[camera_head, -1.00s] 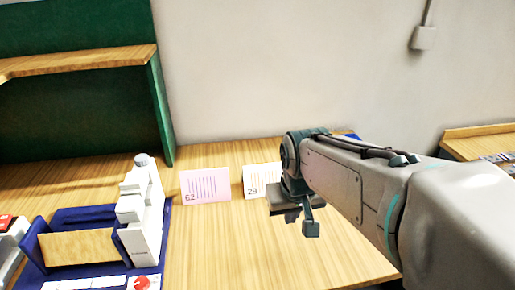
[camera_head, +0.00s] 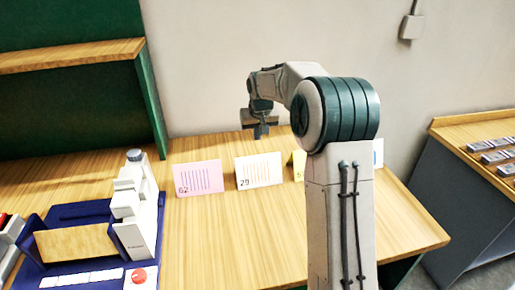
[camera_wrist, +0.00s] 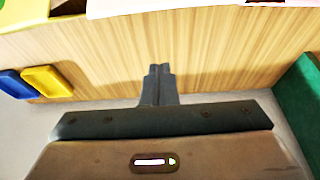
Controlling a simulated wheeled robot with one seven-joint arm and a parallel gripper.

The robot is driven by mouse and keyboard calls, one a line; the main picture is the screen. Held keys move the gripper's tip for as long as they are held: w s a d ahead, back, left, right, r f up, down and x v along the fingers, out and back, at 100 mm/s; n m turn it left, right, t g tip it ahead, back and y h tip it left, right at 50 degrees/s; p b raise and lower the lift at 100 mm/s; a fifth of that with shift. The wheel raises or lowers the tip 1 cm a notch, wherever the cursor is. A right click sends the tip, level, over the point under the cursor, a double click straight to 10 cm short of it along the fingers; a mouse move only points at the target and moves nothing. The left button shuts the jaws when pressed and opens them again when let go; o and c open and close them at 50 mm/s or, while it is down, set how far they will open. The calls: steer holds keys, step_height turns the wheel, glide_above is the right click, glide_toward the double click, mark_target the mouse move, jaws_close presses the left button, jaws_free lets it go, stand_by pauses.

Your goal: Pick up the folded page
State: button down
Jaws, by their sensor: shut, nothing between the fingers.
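Folded pages stand like tents on the wooden table: a pink one marked 62 (camera_head: 198,178), a white one marked 29 (camera_head: 259,171), and a yellow one (camera_head: 299,160) mostly hidden by my arm. A pale edge (camera_head: 378,152), perhaps another page, shows right of my arm. My gripper (camera_head: 262,134) is above the back of the table, behind and above the white page, apart from it. In the wrist view my gripper (camera_wrist: 159,69) points down with its fingers together and empty. Page edges, one white (camera_wrist: 170,6) and one yellow (camera_wrist: 25,12), cross the top there.
A blue-based machine (camera_head: 75,215) with a red button stands at the left. A green shelf panel (camera_head: 153,105) rises behind it. Small blue (camera_wrist: 14,86) and yellow (camera_wrist: 47,82) pieces lie near the table's back edge. The table's front middle (camera_head: 235,245) is clear.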

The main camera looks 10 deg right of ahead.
mark_target(258, 157)
steer(key=p+x, duration=0.1)
steer(key=x, duration=0.8)
steer(key=shift+w+f+p, duration=0.15)
steer(key=shift+f+p, duration=0.2)
steer(key=shift+f, duration=0.05)
steer(key=s, duration=0.3)
steer(key=shift+s+r+p, duration=0.1)
steer(key=shift+r+p, duration=0.2)
steer(key=shift+s+f, duration=0.1)
steer(key=shift+s, duration=0.4)
